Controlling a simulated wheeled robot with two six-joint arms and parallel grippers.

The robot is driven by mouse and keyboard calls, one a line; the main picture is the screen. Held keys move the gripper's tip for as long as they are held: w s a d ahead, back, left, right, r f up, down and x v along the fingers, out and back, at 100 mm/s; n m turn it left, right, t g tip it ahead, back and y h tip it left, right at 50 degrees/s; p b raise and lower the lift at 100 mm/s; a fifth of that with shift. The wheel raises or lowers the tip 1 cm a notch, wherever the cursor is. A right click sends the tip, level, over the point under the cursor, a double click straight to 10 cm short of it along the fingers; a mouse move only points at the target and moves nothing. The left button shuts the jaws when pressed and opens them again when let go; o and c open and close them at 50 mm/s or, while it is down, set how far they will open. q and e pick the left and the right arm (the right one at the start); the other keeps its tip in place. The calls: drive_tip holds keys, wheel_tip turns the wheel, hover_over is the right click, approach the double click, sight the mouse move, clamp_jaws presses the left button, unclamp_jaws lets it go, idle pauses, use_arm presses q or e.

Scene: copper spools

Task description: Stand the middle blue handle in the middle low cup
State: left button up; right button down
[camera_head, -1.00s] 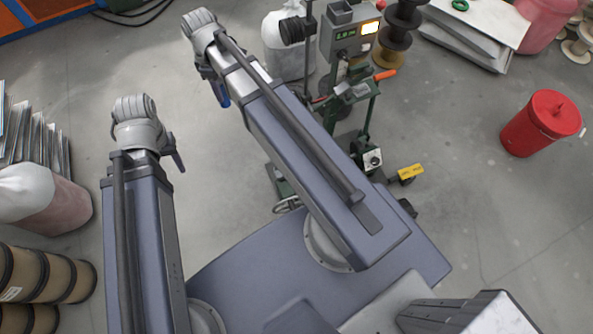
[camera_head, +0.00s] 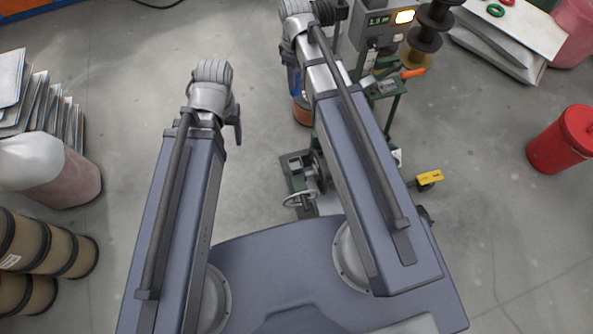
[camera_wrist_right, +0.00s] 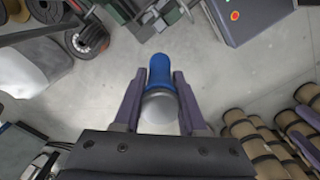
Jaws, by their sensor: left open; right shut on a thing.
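My right gripper (camera_wrist_right: 158,82) is shut on a blue handle (camera_wrist_right: 160,67), which shows between its two fingers in the right wrist view. A pale rounded end shows on the handle's near side. In the head view my right gripper (camera_head: 293,84) is mostly hidden by its own wrist, with a bit of blue below it. My left gripper (camera_head: 236,126) is open and points down over bare floor; only part of it shows past the wrist. I cannot make out the low cups or any other blue handle in these views.
A green machine with a control box (camera_head: 385,32) and an orange-handled lever (camera_head: 411,73) stands close to my right arm. A red bin (camera_head: 563,140) is at far right. Sacks (camera_head: 48,168), metal sheets (camera_head: 40,95) and brown drums (camera_head: 40,245) line the left. Floor between is clear.

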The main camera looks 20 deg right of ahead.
drive_tip(key=b, duration=5)
hover_over(296, 166)
wheel_tip(296, 166, down, 52)
drive_tip(key=shift+s+a, duration=0.1)
wheel_tip(296, 166, down, 4)
drive_tip(key=b, duration=0.3)
drive_tip(key=shift+r, duration=0.25)
drive_tip(key=shift+f+b, duration=0.15)
drive_tip(key=shift+b, duration=0.15)
drive_tip(key=shift+c, duration=2.3)
unclamp_jaws()
